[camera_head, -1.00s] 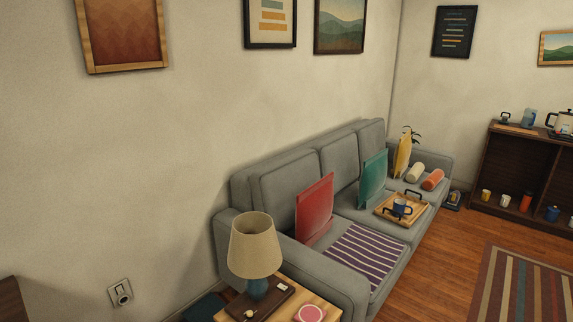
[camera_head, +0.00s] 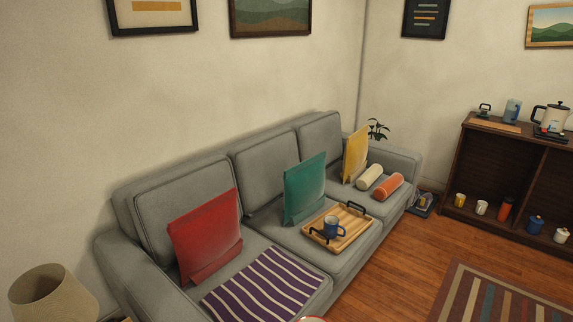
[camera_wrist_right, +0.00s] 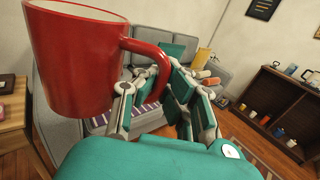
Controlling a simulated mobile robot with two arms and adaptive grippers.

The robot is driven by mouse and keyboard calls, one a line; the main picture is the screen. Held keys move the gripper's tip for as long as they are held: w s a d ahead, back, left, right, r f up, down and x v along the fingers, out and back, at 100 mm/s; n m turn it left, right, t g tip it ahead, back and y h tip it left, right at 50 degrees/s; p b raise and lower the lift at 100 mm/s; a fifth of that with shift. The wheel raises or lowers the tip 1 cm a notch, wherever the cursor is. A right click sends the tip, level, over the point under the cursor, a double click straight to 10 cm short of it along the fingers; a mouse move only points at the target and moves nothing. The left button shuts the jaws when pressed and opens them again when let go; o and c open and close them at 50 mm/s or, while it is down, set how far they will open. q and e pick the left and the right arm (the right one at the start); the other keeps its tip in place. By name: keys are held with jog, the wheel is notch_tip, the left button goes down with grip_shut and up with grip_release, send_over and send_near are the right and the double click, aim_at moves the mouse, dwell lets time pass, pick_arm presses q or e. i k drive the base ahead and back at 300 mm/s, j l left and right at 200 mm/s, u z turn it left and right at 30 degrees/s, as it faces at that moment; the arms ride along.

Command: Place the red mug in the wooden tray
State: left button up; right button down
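The red mug (camera_wrist_right: 80,55) is large and close at the upper left of the right wrist view. My right gripper (camera_wrist_right: 160,82) has its fingers around the mug's handle and holds it off any surface; the exact finger contact is partly hidden. The wooden tray (camera_head: 318,237), with dark handles, lies on the sofa seat in the head view. A blue mug (camera_head: 331,228) stands in it. The tray is well beyond my right gripper. A small red edge shows at the bottom of the head view; I cannot tell surely what it is. My left gripper is not in view.
The grey sofa (camera_head: 190,186) holds red (camera_head: 207,235), teal (camera_head: 305,188) and yellow (camera_head: 355,154) cushions, a striped purple cloth (camera_head: 262,288) and two rolls. A lamp (camera_head: 52,293) stands at lower left. A dark shelf (camera_head: 500,160) is at right. Wooden floor before the sofa is open.

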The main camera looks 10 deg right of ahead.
aim_at(356, 224)
jog(key=i+l, duration=0.25)
jog(key=l, duration=0.2)
jog(key=i+l, duration=0.25)
jog(key=l, duration=0.2)
jog(key=i+l, duration=0.55)
jog(key=l, duration=0.3)
jog(key=i+l, duration=0.25)
jog(key=l, duration=0.2)
